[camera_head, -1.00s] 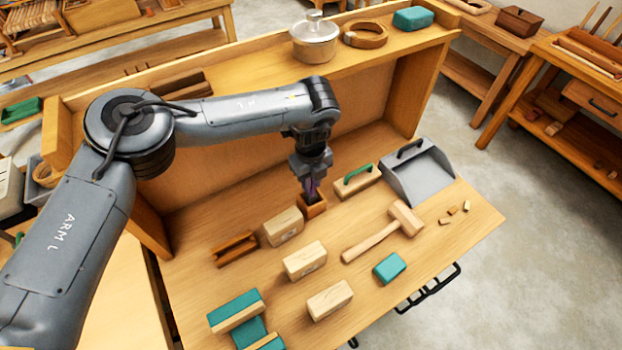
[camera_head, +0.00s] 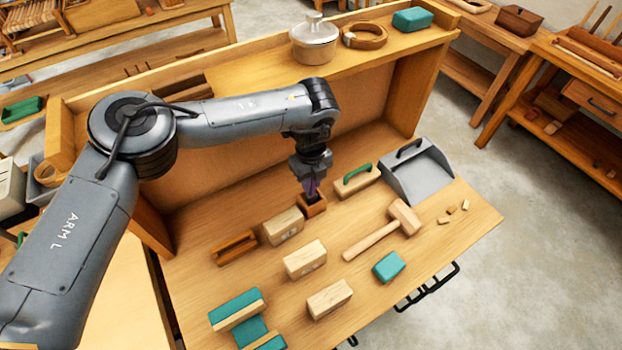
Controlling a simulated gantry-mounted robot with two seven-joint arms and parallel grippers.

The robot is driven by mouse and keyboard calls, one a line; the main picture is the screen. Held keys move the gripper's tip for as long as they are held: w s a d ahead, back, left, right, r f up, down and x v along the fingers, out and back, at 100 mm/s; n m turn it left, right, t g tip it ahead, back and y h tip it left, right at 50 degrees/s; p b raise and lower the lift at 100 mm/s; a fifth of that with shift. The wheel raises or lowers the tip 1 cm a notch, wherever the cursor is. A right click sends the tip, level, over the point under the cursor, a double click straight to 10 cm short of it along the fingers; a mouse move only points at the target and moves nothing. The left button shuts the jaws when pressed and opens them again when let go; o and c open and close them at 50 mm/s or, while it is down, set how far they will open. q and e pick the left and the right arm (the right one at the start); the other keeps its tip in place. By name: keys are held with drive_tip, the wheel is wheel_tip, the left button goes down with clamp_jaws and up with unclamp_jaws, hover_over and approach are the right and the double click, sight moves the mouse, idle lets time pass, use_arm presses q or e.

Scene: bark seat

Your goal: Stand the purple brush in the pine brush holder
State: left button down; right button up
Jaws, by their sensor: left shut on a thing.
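My left gripper (camera_head: 312,182) points down over the pine brush holder (camera_head: 313,205), a small open-topped wooden box on the bench. The gripper is shut on the purple brush (camera_head: 311,187), of which only a small purple part shows between the fingers. The brush's lower end is at the holder's opening; how deep it goes in is hidden. My right gripper is not in view.
Wooden blocks (camera_head: 283,227) stand in front of and left of the holder, with a slotted wooden piece (camera_head: 234,248) beside them. A green-handled brush (camera_head: 357,181), a grey dustpan (camera_head: 418,172) and a mallet (camera_head: 384,230) lie to the right. A raised shelf (camera_head: 270,72) runs behind.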

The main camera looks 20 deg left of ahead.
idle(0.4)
use_arm(q)
drive_tip(key=shift+f, duration=0.4)
drive_tip(key=c, duration=0.6)
unclamp_jaws()
drive_tip(key=shift+r, duration=0.15)
drive_tip(key=shift+r+p, duration=1)
drive_tip(key=shift+p, duration=0.05)
drive_tip(key=shift+r+p, duration=2.15)
drive_tip(key=shift+r, duration=0.25)
